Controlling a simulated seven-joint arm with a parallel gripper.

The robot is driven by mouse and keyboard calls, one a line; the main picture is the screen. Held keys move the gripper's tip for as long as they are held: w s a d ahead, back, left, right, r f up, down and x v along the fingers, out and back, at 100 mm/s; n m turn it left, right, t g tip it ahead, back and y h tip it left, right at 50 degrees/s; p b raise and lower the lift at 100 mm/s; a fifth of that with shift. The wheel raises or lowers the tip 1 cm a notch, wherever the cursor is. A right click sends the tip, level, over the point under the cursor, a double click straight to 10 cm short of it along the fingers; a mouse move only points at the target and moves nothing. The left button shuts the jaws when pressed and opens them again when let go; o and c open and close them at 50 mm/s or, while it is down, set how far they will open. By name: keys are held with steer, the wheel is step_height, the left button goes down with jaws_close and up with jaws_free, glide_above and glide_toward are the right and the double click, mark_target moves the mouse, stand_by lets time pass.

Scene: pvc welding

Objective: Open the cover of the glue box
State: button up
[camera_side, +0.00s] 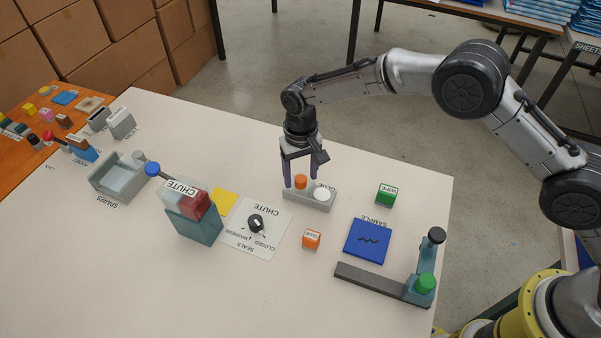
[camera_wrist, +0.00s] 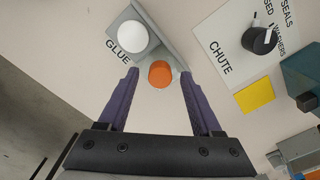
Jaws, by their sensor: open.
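The glue box is a low grey box (camera_side: 319,206) near the far middle of the table, with a GLUE label beside it; it also shows in the wrist view (camera_wrist: 129,14). A white round disc (camera_side: 322,194) sits at one end of it, also in the wrist view (camera_wrist: 132,36). An orange round knob (camera_side: 300,181) is at the other end, also in the wrist view (camera_wrist: 160,74). My gripper (camera_wrist: 159,73) points down, open and empty, with its purple fingers on either side of the orange knob in the picture. Contact and exact height cannot be told.
An orange cube (camera_side: 311,239), a green block (camera_side: 386,194) and a blue sample pad (camera_side: 368,241) lie nearby. A dial (camera_side: 255,223) on a white plate, a yellow square (camera_side: 224,202) and the teal chute box (camera_side: 194,226) stand left. The front of the table is clear.

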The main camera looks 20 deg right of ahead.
mark_target(301, 178)
step_height(301, 178, up, 14)
stand_by(0.5)
steer(key=shift+f, duration=0.15)
